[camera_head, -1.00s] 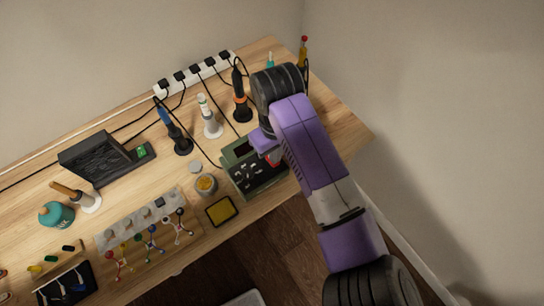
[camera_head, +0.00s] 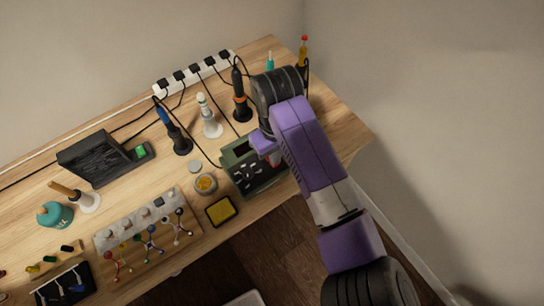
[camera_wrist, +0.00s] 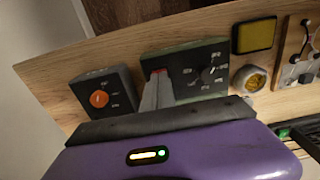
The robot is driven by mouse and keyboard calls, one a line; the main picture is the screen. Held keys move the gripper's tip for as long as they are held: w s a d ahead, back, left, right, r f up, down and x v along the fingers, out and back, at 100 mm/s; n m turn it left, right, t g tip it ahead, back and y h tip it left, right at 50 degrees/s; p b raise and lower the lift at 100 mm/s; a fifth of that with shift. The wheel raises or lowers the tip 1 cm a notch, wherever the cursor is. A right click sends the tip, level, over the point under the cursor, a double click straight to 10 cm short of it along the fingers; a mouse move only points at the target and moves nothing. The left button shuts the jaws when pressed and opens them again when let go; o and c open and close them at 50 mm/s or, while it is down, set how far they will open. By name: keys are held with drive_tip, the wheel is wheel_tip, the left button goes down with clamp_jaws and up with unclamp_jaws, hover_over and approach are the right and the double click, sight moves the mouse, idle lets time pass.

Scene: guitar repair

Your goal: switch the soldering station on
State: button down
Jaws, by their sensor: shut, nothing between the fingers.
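A green box with a dark front panel, which looks like the soldering station (camera_head: 248,178), stands near the bench's front edge, partly behind my arm. In the wrist view its panel (camera_wrist: 186,84) has a black dial (camera_wrist: 209,74) on the right and a small red switch (camera_wrist: 158,71) on the left. My gripper (camera_wrist: 157,80) is shut and empty, its grey fingertips at the red switch. Whether they touch it, and which way the switch is tipped, I cannot tell.
A dark box with an orange knob (camera_wrist: 99,98) stands left of the station in the wrist view. A yellow sponge tray (camera_head: 221,210) and a small round tin (camera_head: 206,183) are close by. Irons in stands (camera_head: 242,110) and a power strip (camera_head: 194,72) stand behind.

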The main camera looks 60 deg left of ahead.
drive_tip(key=shift+f, duration=0.5)
drive_tip(key=shift+r, duration=0.15)
wheel_tip(320, 180, up, 7)
drive_tip(key=p, duration=0.6)
idle(0.3)
idle(0.5)
